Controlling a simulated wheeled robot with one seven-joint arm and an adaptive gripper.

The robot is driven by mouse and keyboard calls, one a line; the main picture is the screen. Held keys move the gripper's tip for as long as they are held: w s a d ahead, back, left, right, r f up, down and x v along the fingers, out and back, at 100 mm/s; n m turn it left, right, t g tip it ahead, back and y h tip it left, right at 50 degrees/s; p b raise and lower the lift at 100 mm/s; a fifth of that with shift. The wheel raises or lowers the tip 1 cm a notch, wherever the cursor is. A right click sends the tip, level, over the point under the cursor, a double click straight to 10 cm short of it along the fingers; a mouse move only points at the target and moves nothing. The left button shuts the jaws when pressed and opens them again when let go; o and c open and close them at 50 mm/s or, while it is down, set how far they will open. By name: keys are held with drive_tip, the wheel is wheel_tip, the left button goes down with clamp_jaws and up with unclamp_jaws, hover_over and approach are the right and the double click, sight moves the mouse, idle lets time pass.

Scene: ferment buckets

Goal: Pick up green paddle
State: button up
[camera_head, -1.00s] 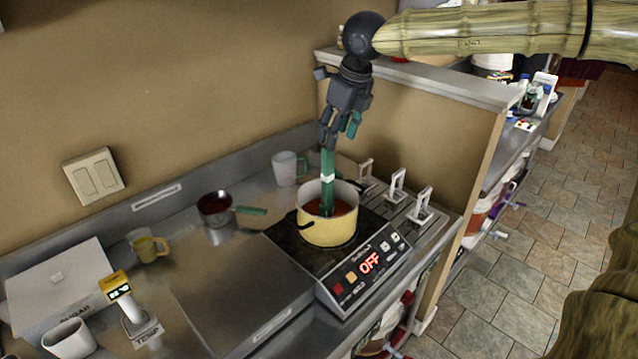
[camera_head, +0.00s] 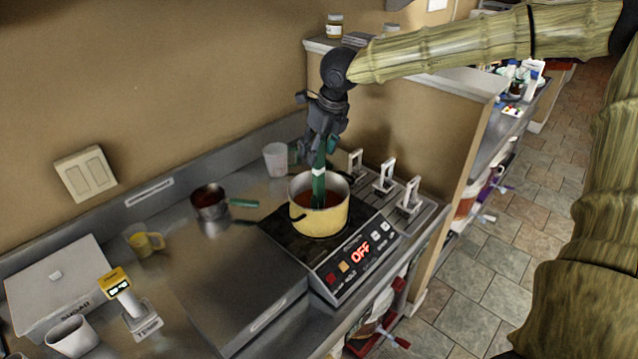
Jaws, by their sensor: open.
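The green paddle (camera_head: 319,186) stands nearly upright in the yellow pot (camera_head: 321,222), with its lower end in reddish-brown liquid. A pale band crosses its shaft. My gripper (camera_head: 322,148) points down at the paddle's top end, and its dark fingers overlap the upper shaft in the picture. The jaws are open around or just in front of the shaft; I cannot tell which. The very top of the paddle is hidden by the gripper.
The pot sits on a black cooktop (camera_head: 290,243) whose display reads OFF. A small saucepan (camera_head: 209,200) with a green handle and a clear cup (camera_head: 276,159) stand to the left. White clamp-like holders (camera_head: 383,177) stand to the right, before a tan partition (camera_head: 420,125).

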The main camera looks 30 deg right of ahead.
drive_tip(key=shift+x, duration=1.15)
clamp_jaws()
drive_tip(key=shift+r, duration=0.1)
